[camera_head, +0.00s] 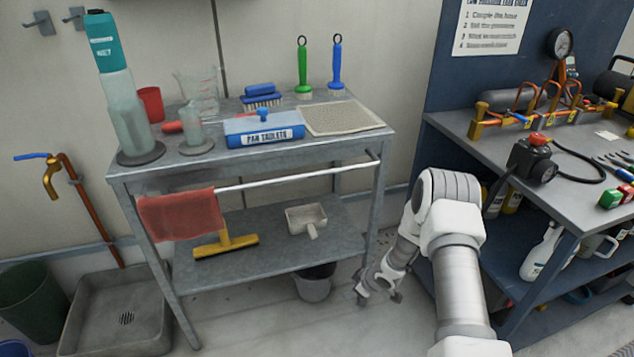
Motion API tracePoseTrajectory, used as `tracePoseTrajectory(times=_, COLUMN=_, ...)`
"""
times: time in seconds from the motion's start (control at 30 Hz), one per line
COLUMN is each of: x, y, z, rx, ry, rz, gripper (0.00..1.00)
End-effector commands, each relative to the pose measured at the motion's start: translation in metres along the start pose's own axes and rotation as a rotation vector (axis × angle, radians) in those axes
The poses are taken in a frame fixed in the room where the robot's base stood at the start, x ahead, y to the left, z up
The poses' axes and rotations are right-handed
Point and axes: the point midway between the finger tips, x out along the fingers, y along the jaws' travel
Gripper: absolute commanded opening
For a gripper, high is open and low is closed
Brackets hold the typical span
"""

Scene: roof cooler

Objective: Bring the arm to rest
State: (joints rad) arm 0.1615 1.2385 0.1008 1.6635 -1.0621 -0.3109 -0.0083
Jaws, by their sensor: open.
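My arm (455,270) rises from the bottom of the head view, bends at a joint near the gap between the two tables, and reaches down to the left. My gripper (378,298) hangs low over the floor, just right of the metal cart's front right leg. Its jaws are open and appear empty. They look small and partly dark against the floor. I cannot tell its exact height above the floor.
A grey bucket (314,284) stands left of my gripper. The workbench (493,150) with gauges is on the right. Floor in front is clear.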

Motion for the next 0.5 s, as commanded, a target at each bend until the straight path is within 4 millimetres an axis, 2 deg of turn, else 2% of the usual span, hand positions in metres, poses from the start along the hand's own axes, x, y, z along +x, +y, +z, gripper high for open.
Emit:
tracePoseTrajectory(times=0.03, x=-0.02, y=0.017, z=-0.012, rx=0.006, ry=-0.014, rz=0.036, gripper=0.53)
tracePoseTrajectory(times=0.2, x=-0.083, y=0.055, z=-0.04, rx=0.053, ry=-0.075, rz=0.137, gripper=0.53)
tracePoseTrajectory(times=0.3, x=-0.123, y=0.072, z=-0.054, rx=0.088, ry=-0.105, rz=0.194, gripper=0.53)
tracePoseTrajectory(times=0.5, x=-0.205, y=0.091, z=-0.077, rx=0.171, ry=-0.154, rz=0.293, gripper=0.53)
